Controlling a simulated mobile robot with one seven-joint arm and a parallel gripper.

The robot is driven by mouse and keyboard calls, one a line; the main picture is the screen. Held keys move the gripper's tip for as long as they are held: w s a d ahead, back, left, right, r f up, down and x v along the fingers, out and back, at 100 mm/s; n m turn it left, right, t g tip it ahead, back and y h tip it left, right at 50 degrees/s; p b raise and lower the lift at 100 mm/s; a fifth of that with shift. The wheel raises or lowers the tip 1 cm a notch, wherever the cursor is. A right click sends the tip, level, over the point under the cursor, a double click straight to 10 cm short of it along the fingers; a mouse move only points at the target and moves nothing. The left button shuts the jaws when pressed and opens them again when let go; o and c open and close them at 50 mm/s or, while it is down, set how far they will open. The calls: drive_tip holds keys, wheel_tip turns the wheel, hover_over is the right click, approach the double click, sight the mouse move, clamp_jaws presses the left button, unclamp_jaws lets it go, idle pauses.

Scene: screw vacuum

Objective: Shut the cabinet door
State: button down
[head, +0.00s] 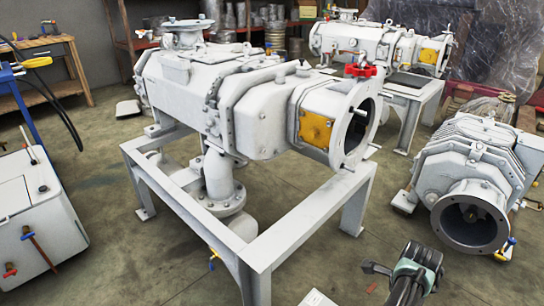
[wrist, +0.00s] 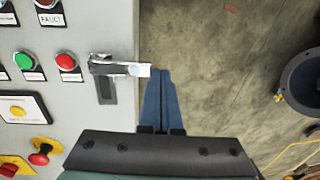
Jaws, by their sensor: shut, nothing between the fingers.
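The grey cabinet door (wrist: 88,20) fills the left of the wrist view. Its face carries buttons and a metal latch handle (wrist: 108,68) near its right edge. How far the door stands open cannot be told from this view. My gripper (wrist: 160,72) is shut and empty, its blue fingers side by side. The fingertips are just right of the handle's end and the door's edge, over the floor in the picture. Whether they touch the handle is unclear. In the head view, my dark arm end (head: 412,275) shows at the bottom, with its fingers not clear.
The door bears a red button (wrist: 66,62), a green button (wrist: 25,61) and a red knob (wrist: 40,158). A large grey vacuum pump (head: 220,90) stands on a metal frame (head: 190,205). A smaller pump (head: 470,170) is at right. Concrete floor is clear between them.

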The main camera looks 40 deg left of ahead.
drive_tip(key=shift+w+f+b, duration=0.2)
drive_tip(key=shift+f+b, duration=0.95)
drive_tip(key=shift+f, duration=0.2)
wheel_tip(320, 180, up, 13)
drive_tip(key=s+p, duration=0.1)
drive_tip(key=p, duration=0.7)
drive_tip(key=shift+s, duration=0.25)
